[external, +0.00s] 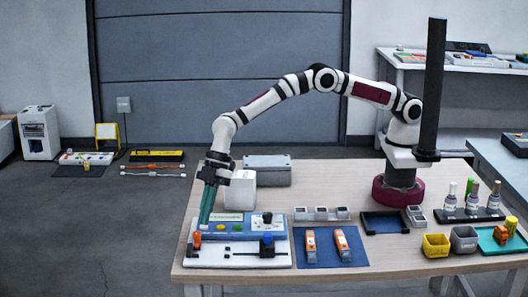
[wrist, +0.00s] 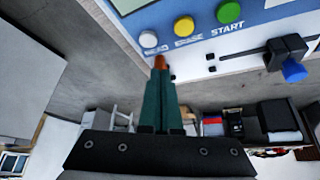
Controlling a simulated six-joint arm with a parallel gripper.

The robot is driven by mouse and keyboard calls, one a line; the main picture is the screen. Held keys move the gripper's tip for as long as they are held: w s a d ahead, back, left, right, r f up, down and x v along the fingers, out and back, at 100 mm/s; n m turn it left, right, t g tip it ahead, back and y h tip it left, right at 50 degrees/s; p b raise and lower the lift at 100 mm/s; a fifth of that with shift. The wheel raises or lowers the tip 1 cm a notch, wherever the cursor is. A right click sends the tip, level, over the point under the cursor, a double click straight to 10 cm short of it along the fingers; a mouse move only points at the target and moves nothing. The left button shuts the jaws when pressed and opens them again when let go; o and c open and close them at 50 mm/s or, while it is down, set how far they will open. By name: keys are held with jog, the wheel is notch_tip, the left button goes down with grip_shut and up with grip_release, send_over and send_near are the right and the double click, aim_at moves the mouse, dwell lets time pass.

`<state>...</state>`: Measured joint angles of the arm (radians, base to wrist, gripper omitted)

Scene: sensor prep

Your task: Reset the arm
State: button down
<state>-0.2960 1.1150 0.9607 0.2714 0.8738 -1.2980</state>
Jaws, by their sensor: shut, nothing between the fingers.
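My gripper (external: 204,222) has teal fingers that are together, with nothing between them. It points down over the left end of a control panel (external: 278,226) with a blue face, on the table. In the wrist view the closed fingertips (wrist: 160,76) end at a small orange knob (wrist: 160,62); I cannot tell whether they touch it. The orange knob also shows in the external view (external: 197,241). The panel face has a white button (wrist: 148,39), a yellow button (wrist: 184,26) and a green button (wrist: 229,12) labelled START. A blue knob (wrist: 293,71) sits on a dark slider to the right.
A white block (external: 240,190) and a grey box (external: 267,170) stand behind the panel. To its right are small grey blocks (external: 321,213) and a blue mat (external: 322,260) with two orange devices (external: 342,244). Bins (external: 436,245) and a bottle rack (external: 470,215) stand farther right.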

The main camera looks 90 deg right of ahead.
notch_tip(320, 180, up, 4)
jog(key=shift+r, duration=0.1)
jog(key=s+d+r+m+g+h, duration=0.1)
jog(key=s+d+r+m, duration=0.4)
jog(key=s+d+r, duration=0.4)
jog(key=s+d+r+m+g+h, duration=0.1)
jog(key=s+d+r+m, duration=0.4)
jog(key=s, duration=0.7)
jog(key=s+d+f+m, duration=0.1)
jog(key=s+d+m, duration=0.2)
jog(key=s, duration=0.8)
jog(key=s+d+f+m+g+h, duration=0.1)
jog(key=s+d+m, duration=0.3)
jog(key=s, duration=0.8)
jog(key=shift+s+d+m, duration=0.25)
jog(key=shift+d+m, duration=0.05)
jog(key=shift+d, duration=0.1)
jog(key=shift+f, duration=0.1)
